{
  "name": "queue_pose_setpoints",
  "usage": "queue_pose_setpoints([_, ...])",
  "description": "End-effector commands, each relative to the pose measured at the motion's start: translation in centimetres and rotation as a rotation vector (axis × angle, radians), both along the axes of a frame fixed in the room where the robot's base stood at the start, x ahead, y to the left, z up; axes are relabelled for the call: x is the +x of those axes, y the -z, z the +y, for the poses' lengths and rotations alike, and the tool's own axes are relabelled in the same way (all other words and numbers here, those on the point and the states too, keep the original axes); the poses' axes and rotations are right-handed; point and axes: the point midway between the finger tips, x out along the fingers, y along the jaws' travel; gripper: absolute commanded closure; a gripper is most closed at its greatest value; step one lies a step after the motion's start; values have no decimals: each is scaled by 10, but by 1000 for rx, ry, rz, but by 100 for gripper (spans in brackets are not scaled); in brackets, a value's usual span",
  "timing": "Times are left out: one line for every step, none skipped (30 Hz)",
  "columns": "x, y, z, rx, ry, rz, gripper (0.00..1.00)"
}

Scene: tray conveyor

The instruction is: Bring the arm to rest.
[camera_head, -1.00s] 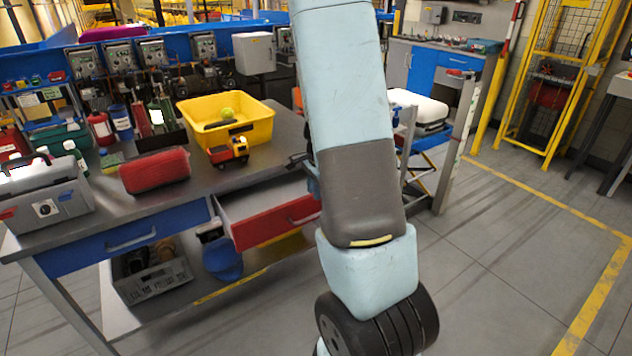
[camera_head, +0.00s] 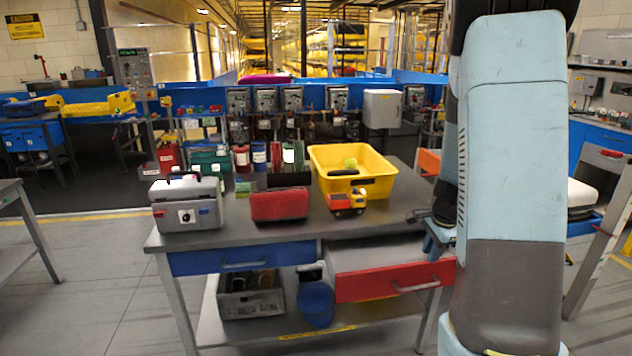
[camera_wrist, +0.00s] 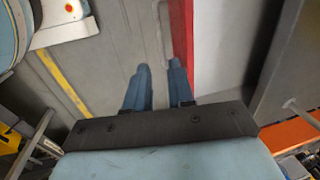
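My arm stands large at the right of the head view, its upper links in front of the right side of the workbench (camera_head: 225,240). In the wrist view my gripper (camera_wrist: 158,78) shows two blue fingers, a little apart, with only grey surface seen between them. It holds nothing that I can see. A red strip (camera_wrist: 182,35) shows just beyond the right finger. In the head view the fingers are small or hidden by the arm, near the bench's right end.
The bench carries a yellow bin (camera_head: 375,187) with a green ball, a toy truck (camera_head: 346,203), a red case (camera_head: 279,205) and a grey toolbox (camera_head: 186,205). The red drawer (camera_head: 395,281) is pulled out close to my arm. Open floor (camera_head: 90,270) lies left of the bench.

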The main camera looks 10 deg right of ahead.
Motion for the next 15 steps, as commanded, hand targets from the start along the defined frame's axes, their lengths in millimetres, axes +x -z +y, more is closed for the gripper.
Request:
queue_pose_setpoints([0,-6,4,3,-18,-8,77])
queue_pose_setpoints([-1,-9,7,6,-33,-13,77])
queue_pose_setpoints([-1,-16,12,7,-61,-23,77])
queue_pose_setpoints([-2,-22,16,9,-86,-30,77])
queue_pose_setpoints([-3,-29,21,11,-112,-39,77])
queue_pose_setpoints([-5,-38,28,14,-153,-50,77])
queue_pose_setpoints([-7,-45,33,13,-185,-59,77])
queue_pose_setpoints([-9,-53,39,14,-218,-70,77])
queue_pose_setpoints([-13,-62,47,13,-262,-81,77])
queue_pose_setpoints([-15,-69,52,12,-296,-90,77])
queue_pose_setpoints([-18,-76,57,9,-327,-100,77])
queue_pose_setpoints([-22,-86,64,6,-372,-111,77])
queue_pose_setpoints([-25,-93,69,1,-403,-121,77])
queue_pose_setpoints([-28,-99,74,-4,-436,-129,77])
queue_pose_setpoints([-33,-108,80,-10,-479,-140,77])
